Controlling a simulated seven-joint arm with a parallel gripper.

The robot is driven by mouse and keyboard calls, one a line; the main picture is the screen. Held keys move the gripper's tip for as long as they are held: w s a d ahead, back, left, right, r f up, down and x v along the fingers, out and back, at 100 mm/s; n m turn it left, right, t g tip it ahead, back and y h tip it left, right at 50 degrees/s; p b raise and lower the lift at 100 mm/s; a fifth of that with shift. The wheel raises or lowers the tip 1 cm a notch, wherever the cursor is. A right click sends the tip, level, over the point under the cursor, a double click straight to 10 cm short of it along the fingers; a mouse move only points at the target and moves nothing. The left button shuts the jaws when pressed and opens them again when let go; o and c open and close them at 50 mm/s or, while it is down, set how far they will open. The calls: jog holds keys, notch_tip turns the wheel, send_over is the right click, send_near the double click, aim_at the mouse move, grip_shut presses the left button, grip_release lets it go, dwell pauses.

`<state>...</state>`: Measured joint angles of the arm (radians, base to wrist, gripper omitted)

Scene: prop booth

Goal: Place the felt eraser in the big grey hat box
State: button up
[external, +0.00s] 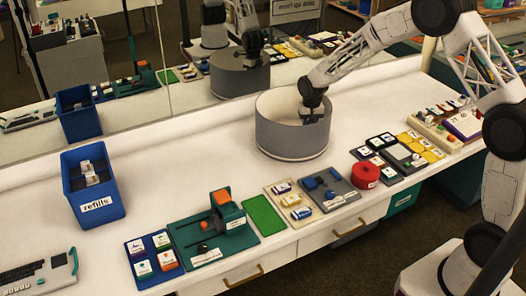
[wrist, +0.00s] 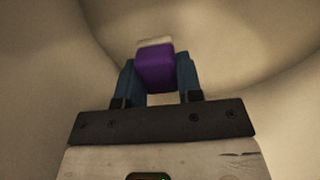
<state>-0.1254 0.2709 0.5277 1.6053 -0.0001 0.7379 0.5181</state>
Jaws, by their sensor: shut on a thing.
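The big grey hat box (external: 290,143) is a round, open container on the white counter, right of centre in the external view. My gripper (external: 311,112) reaches down inside its rim, near the right side. In the wrist view my gripper (wrist: 157,82) is shut on a purple block with a pale top, which looks like the felt eraser (wrist: 155,72). The pale curved inside of the hat box (wrist: 260,75) surrounds it there. The eraser is hidden in the external view. I cannot tell whether it touches the box floor.
Trays of small items, a green mat (external: 264,216) and a red round thing (external: 365,175) line the front edge. A mirror (external: 150,60) behind reflects the scene. The counter left of the hat box is clear.

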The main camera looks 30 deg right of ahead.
jog(key=shift+f, duration=1.4)
jog(key=shift+f, duration=0.15)
jog(key=o, duration=0.9)
notch_tip(320, 180, up, 12)
jog(key=shift+f, duration=0.2)
jog(key=shift+r, duration=0.4)
